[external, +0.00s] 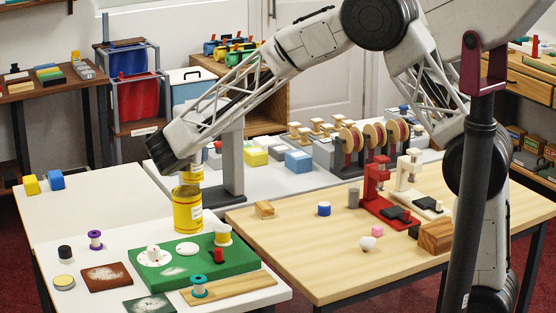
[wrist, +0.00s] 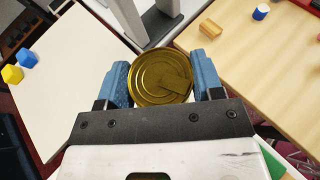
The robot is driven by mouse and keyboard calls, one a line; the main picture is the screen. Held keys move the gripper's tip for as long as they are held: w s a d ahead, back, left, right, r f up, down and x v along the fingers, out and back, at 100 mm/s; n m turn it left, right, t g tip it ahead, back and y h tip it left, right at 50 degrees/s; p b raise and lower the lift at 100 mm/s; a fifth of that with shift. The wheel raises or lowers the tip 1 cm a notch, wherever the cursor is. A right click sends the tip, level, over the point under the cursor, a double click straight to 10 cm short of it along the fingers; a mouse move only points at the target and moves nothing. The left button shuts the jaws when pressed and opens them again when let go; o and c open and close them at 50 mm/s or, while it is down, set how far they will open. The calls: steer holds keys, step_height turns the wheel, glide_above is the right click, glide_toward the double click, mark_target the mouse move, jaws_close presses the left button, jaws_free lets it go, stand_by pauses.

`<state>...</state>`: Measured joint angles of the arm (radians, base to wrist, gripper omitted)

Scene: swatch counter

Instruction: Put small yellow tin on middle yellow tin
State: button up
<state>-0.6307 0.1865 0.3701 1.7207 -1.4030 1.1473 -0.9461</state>
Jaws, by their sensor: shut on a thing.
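My gripper (wrist: 162,82) is shut on the small yellow tin (wrist: 160,80), whose round gold lid shows between the blue fingers in the wrist view. In the external view the small tin (external: 196,174) is partly hidden by my gripper (external: 187,168). A wider yellow tin with a pale label (external: 187,212), which looks like the middle yellow tin, stands upright on the white table below it. The small tin is held over the wider tin's top; I cannot tell whether they touch. The wider tin is hidden in the wrist view.
A green board (external: 165,276) with spools and discs lies in front of the yellow tin. A grey post (external: 231,165) stands close behind it. The wooden table (external: 300,245) at the right holds a wooden block (external: 264,209) and a blue cylinder (external: 323,208).

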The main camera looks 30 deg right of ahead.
steer(key=w, duration=0.1)
steer(key=w+a, duration=0.1)
steer(key=shift+w+a+f, duration=0.1)
steer(key=shift+w+a, duration=0.05)
steer(key=shift+w, duration=0.2)
steer(key=shift+f, duration=1.8)
steer(key=shift+f, duration=0.15)
steer(key=o, duration=1.1)
steer(key=shift+v, duration=6.1)
